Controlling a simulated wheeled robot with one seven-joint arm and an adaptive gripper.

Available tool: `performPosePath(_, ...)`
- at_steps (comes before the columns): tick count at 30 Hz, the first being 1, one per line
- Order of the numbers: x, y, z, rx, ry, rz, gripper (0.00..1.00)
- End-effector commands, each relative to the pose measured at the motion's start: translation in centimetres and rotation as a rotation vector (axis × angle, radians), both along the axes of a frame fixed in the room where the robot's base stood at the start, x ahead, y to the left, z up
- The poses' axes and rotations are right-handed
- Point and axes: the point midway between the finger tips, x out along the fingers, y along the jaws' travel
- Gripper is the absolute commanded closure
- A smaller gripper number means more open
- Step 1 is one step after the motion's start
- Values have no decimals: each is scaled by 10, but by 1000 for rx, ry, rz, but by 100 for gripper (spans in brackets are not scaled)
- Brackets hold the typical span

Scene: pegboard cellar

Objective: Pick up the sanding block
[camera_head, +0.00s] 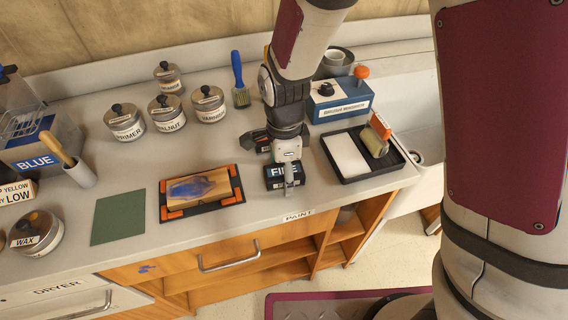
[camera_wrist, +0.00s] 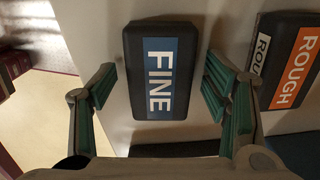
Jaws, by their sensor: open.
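A dark sanding block with a blue FINE label (camera_wrist: 160,70) lies on the bench, between the two fingers in the wrist view. It also shows beneath my gripper in the head view (camera_head: 273,178), partly hidden by it. My gripper (camera_wrist: 158,92) is open, with green-padded fingers on either side of the block and gaps between them. In the head view my gripper (camera_head: 289,182) points down over this block. A second dark block with an orange ROUGH label (camera_wrist: 294,66) lies to the right in the wrist view. In the head view it is mostly hidden behind my wrist.
A black tray (camera_head: 349,178) with a white pad and roller stands to the right, near the blue brush washer box (camera_head: 340,107). A clamped wooden board (camera_head: 200,188) and green sheet (camera_head: 118,217) lie left. Several lidded jars stand behind. The bench's front edge is close.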

Motion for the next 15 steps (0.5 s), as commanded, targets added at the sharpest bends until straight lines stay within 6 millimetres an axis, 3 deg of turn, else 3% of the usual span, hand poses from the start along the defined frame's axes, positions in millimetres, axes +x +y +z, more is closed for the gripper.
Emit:
performPosePath(5,0,0,0,0,-1,0,31)
performPosePath(12,0,0,0,0,-1,0,83)
performPosePath(15,0,0,0,0,-1,0,84)
